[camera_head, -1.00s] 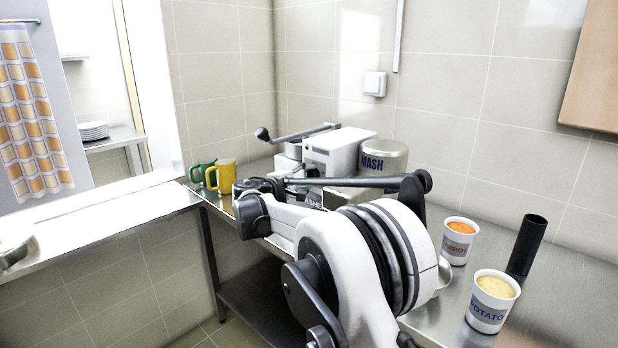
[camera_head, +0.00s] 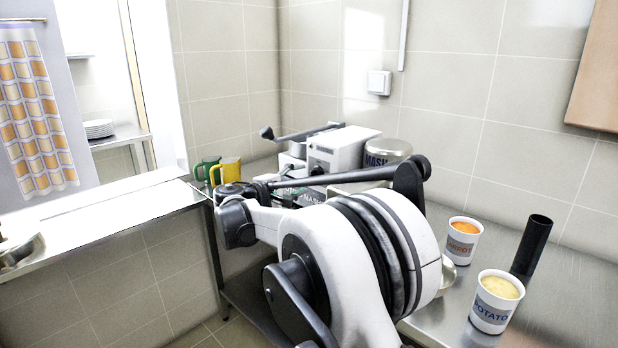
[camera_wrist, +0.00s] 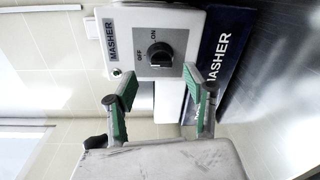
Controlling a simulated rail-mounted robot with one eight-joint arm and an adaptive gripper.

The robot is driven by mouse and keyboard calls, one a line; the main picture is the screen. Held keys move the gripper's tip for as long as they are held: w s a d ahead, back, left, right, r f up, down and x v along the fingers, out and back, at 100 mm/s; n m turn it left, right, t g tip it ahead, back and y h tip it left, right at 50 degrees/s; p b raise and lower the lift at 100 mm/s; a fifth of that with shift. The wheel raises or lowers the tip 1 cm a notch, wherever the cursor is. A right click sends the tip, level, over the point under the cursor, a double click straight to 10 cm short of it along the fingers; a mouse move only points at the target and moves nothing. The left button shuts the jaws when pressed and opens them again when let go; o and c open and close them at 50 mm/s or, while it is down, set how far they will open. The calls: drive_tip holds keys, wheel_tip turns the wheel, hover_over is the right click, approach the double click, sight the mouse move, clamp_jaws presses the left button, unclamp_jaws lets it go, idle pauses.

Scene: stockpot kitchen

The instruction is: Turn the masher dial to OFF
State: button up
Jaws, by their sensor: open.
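The masher (camera_head: 338,150) is a white box on the back counter in the head view, partly behind my arm. No contact with the dial shows. In the head view my gripper is largely hidden behind my arm.
A dark blue MASHER sign (camera_wrist: 222,62) lies close beside the right finger. A MASH pot (camera_head: 388,152), green mug (camera_head: 203,172) and yellow mug (camera_head: 228,170) stand around the masher. CARROT (camera_head: 462,240) and POTATO (camera_head: 495,302) cups and a black tube (camera_head: 530,248) stand on the right.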

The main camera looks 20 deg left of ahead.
drive_tip(key=v, duration=0.5)
drive_tip(key=shift+s+a, duration=0.1)
drive_tip(key=shift+s, duration=0.2)
